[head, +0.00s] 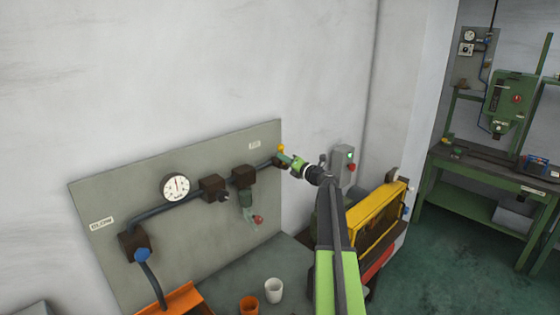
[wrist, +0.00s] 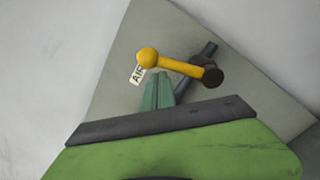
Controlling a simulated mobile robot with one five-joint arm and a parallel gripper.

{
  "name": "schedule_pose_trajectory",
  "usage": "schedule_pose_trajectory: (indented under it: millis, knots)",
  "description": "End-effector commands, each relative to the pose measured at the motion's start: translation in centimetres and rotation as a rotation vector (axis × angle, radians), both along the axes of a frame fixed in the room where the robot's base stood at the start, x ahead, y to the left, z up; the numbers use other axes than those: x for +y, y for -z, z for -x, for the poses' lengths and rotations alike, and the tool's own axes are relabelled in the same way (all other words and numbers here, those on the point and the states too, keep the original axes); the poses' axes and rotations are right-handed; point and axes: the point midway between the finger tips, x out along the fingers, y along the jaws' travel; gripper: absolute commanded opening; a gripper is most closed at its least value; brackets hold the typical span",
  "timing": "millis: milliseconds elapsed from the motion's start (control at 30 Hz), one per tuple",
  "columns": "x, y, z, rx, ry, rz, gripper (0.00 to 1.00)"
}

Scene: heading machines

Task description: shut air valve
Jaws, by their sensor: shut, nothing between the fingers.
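The air valve has a yellow lever (wrist: 178,66) with a round yellow knob (wrist: 147,57) at its left end and a dark hub (wrist: 211,75) at its right end. In the wrist view the lever lies across the dark pipe behind it. A white AIR label (wrist: 137,75) is on the panel beside the knob. In the head view only the yellow knob (head: 281,148) shows clearly, at the panel's right end. My gripper (wrist: 158,76) is shut and empty, its green fingertips just below the lever near the knob. I cannot tell whether they touch. It also shows in the head view (head: 284,158).
A yellow-framed machine (head: 376,220) stands right of my arm.

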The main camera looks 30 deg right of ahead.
Motion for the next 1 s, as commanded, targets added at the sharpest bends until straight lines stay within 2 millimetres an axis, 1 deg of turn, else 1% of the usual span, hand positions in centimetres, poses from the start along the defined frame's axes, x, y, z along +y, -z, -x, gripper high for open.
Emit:
schedule_pose_trajectory:
  millis: [100, 400, 1000]
  knots:
    - [-0.7, -0.5, -0.2, 0.000, 0.000, 0.001, 0.00]
    - [-1.8, -0.9, -0.3, 0.001, 0.001, 0.001, 0.00]
    - [-2.4, -1.1, -0.4, -0.001, 0.007, -0.001, 0.00]
